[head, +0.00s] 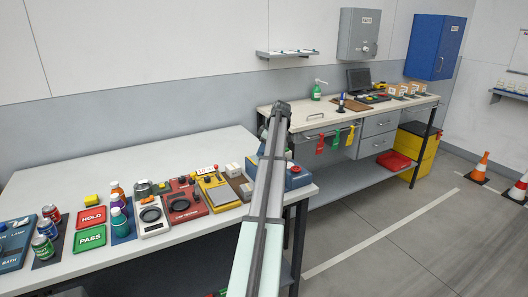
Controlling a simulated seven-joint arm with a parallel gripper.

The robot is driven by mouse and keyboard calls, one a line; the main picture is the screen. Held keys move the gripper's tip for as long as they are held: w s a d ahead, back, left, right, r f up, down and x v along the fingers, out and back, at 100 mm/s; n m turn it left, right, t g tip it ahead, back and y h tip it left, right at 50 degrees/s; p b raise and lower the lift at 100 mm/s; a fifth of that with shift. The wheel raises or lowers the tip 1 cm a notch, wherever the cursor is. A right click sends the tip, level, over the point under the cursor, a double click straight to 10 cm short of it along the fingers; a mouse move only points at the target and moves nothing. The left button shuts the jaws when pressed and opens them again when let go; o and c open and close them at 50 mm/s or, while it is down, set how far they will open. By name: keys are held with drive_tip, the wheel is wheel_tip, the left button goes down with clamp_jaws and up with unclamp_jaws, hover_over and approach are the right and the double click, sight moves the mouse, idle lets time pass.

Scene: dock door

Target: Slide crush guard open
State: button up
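No part is clearly readable as the crush guard. A yellow device (219,194) with a grey plate, a small sign and a red knob stands on the white table (130,258), left of my arm. A blue device (298,177) with a red button sits at the table's right end, partly hidden behind my arm. A guard on either cannot be made out at this size. My arm rises from the bottom edge to a dark joint above the table's back right corner. My gripper's fingers cannot be seen.
Left of the yellow device stand a red tester (185,202), a scale (151,217), bottles (118,208), a red HOLD tile (90,217), a green PASS tile (90,238) and cans (43,249). The table's back left is clear. A workbench (345,108) stands behind on the right.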

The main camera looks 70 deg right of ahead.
drive_tip(key=o, duration=0.4)
drive_tip(key=shift+d, duration=0.1)
drive_tip(key=v, duration=1.3)
drive_tip(key=shift+r, duration=0.35)
